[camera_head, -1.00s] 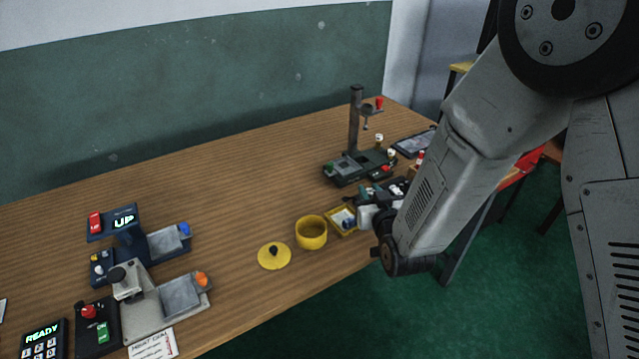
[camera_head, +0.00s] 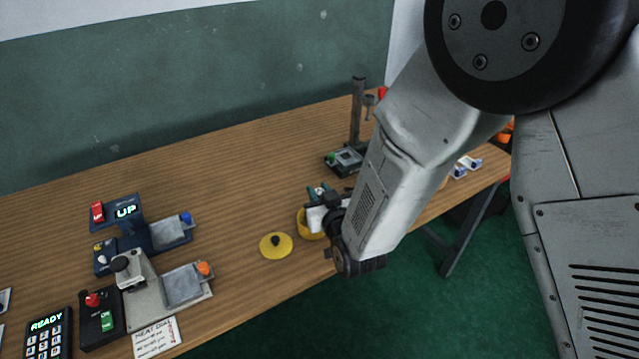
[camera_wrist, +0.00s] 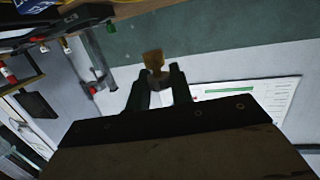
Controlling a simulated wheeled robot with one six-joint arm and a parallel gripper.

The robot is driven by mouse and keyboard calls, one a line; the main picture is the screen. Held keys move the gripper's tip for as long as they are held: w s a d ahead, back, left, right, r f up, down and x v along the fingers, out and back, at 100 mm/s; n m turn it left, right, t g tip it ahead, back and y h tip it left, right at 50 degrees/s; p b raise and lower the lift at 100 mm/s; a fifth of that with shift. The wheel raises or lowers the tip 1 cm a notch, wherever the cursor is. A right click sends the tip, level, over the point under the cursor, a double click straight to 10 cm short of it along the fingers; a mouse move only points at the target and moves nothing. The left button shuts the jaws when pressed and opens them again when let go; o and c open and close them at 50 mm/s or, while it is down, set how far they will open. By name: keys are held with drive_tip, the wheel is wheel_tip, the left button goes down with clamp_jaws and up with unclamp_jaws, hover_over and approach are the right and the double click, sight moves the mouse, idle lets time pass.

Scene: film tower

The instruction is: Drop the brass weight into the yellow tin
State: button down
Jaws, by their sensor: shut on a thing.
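My gripper (camera_head: 318,192) is above the yellow tin (camera_head: 304,224), which is partly hidden behind my wrist and arm in the head view. In the wrist view my gripper (camera_wrist: 163,85) is shut on the brass weight (camera_wrist: 154,62), a small brownish-gold piece held at the fingertips. The weight cannot be made out in the head view. The tin's round yellow lid (camera_head: 276,246) with a black knob lies on the table just left of the tin.
A press-like stand (camera_head: 357,115) is behind my arm. To the left are a dark device showing "UP" (camera_head: 125,211), a grey device with an orange knob (camera_head: 183,285), a "READY" keypad (camera_head: 47,335) and a note card (camera_head: 157,338). The wooden table (camera_head: 230,180) is clear behind the lid.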

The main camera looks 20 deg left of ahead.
drive_tip(key=shift+f, duration=0.3)
drive_tip(key=c, duration=1.2)
unclamp_jaws()
drive_tip(key=shift+o, duration=0.2)
drive_tip(key=v, duration=0.7)
drive_tip(key=shift+s+d, duration=0.25)
